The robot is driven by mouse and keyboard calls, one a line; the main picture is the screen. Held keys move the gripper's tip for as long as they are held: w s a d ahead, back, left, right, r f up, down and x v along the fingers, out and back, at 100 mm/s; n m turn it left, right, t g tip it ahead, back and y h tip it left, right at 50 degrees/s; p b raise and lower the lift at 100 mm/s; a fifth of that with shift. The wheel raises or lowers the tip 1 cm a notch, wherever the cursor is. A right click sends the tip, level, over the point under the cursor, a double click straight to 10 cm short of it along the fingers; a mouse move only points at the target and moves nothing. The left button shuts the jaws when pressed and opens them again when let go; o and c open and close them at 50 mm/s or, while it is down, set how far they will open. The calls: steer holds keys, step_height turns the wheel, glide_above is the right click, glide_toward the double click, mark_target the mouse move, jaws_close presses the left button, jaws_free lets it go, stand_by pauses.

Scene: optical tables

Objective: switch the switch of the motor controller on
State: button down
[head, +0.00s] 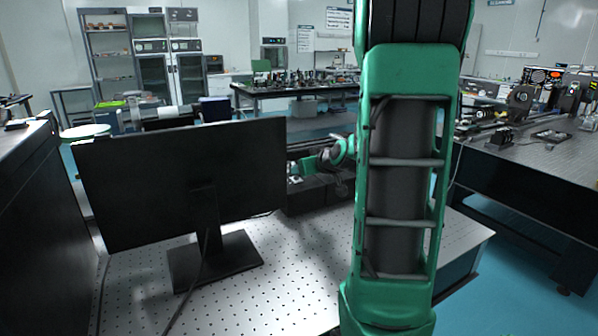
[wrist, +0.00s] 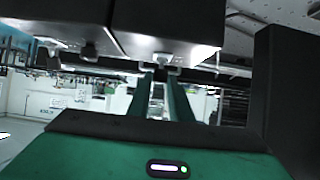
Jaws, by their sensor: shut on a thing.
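The motor controllers are black boxes on the perforated table (head: 310,255); in the head view one black box (head: 322,194) shows beside the monitor. My gripper (head: 293,172) is at the boxes, partly hidden by the monitor's edge. In the wrist view its two green fingers (wrist: 161,80) reach up to the right-hand box's small pale switch (wrist: 164,59) and are shut on it. The switch's position, on or off, cannot be told.
A large black monitor (head: 185,180) stands on the table's left and blocks part of the view. My green arm covers the right centre. A dark optical table (head: 535,170) with equipment stands at right. The table's front middle is clear.

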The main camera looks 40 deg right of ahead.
steer(key=c, duration=1.6)
jaws_free()
steer(key=shift+f, duration=0.15)
steer(key=v, duration=1)
steer(key=shift+s+a, duration=0.1)
steer(key=shift+s, duration=0.15)
